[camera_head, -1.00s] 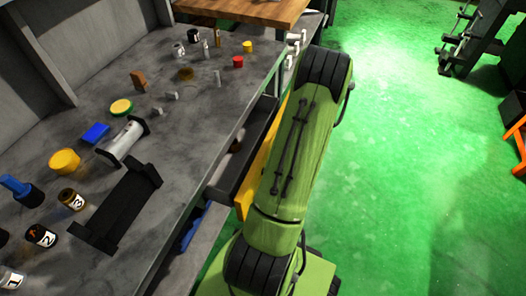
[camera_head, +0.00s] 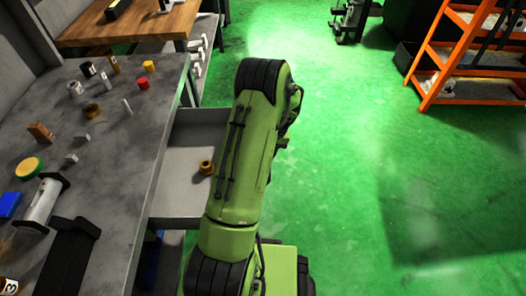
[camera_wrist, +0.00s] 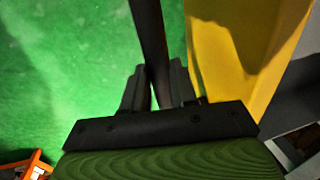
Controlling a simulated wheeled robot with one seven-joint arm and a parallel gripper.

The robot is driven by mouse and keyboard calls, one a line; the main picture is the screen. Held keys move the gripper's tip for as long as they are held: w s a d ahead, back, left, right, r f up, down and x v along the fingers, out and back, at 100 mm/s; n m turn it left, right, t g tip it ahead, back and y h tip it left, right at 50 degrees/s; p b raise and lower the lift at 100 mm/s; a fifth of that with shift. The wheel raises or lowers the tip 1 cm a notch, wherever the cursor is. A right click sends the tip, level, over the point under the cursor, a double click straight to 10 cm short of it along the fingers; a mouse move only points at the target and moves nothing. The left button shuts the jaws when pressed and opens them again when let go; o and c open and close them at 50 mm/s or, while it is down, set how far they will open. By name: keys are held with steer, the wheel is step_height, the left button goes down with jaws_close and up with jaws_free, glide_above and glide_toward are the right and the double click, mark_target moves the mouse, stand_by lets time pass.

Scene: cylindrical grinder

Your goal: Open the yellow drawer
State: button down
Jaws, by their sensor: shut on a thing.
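The drawer (camera_head: 176,190) stands well out from the grey workbench in the head view, with its pale grey inside showing. A brown ring-shaped part (camera_head: 206,167) lies in it. Its yellow front (camera_wrist: 232,45) is hidden behind my arm in the head view but shows at the upper right in the wrist view. A dark bar handle (camera_wrist: 149,35) runs along beside the yellow front. My gripper (camera_wrist: 157,85) is shut on this handle, with a finger on each side. The gripper is hidden in the head view.
The grey workbench (camera_head: 115,135) on the left carries small parts, jars and a black stand. A wooden-topped table (camera_head: 150,25) stands behind it. An orange rack (camera_head: 460,60) is at the upper right. The green floor (camera_head: 360,170) right of my arm is clear.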

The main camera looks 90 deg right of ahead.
steer(key=c, duration=0.9)
jaws_free()
steer(key=s+r+p, duration=0.3)
steer(key=r+p, duration=0.2)
steer(key=r, duration=1)
steer(key=shift+d+r, duration=0.15)
steer(key=shift+r, duration=0.05)
